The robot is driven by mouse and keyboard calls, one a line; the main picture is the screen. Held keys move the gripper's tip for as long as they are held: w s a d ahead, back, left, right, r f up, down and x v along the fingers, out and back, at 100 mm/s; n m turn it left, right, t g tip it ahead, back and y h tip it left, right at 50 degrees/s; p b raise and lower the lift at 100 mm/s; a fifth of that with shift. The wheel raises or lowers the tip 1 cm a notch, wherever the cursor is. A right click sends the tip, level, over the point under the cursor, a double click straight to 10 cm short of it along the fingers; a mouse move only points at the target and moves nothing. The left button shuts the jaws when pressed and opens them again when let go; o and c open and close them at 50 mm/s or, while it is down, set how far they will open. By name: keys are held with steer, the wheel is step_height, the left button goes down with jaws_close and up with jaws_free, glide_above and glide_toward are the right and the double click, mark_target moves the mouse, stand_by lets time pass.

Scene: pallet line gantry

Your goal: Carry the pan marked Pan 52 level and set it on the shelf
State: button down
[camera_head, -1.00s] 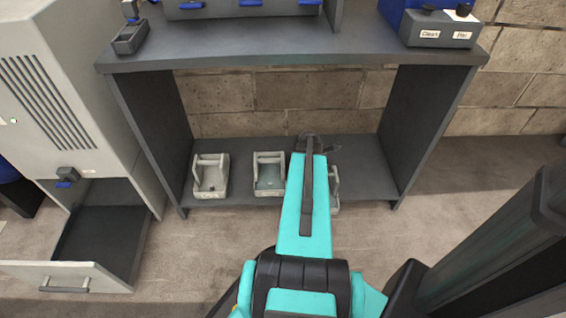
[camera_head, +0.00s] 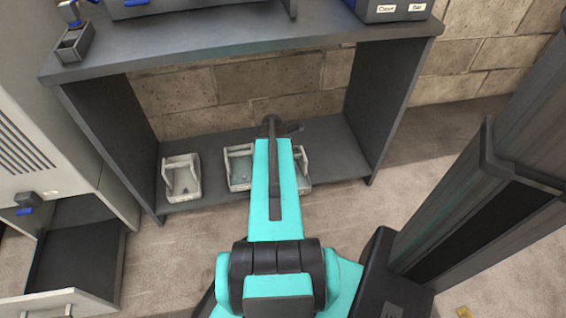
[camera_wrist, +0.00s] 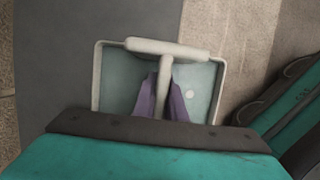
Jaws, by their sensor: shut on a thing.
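In the wrist view, my gripper (camera_wrist: 163,100) has its two purple fingers closed around the upright stem of a pan's handle. This pan (camera_wrist: 104,88) has a pale rim, a grey-green inside and a pale crossbar on top. It looks about level; I see no readable mark on it. In the head view, my arm hides most of it; a pale part (camera_head: 303,170) shows right of the arm. The dark lower shelf (camera_head: 330,150) lies under or beside it; I cannot tell whether they touch. My gripper's fingers are hidden in the head view.
Another pale pan (camera_head: 182,180) stands at the left of the lower shelf. Shelf room is free at the right. A grey cabinet (camera_head: 40,150) with an open drawer stands left. The worktop (camera_head: 200,50) overhangs the shelf.

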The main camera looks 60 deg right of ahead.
steer(key=s+d+f+b, duration=0.1)
steer(key=d+b, duration=0.3)
steer(key=d, duration=1)
steer(key=shift+s+d, duration=0.25)
steer(key=shift+d, duration=0.15)
steer(key=shift+f, duration=0.1)
steer(key=shift+f, duration=0.15)
steer(key=shift+f+b, duration=1.2)
steer(key=shift+f, duration=0.45)
steer(key=c, duration=1.8)
jaws_free()
steer(key=shift+f, duration=0.1)
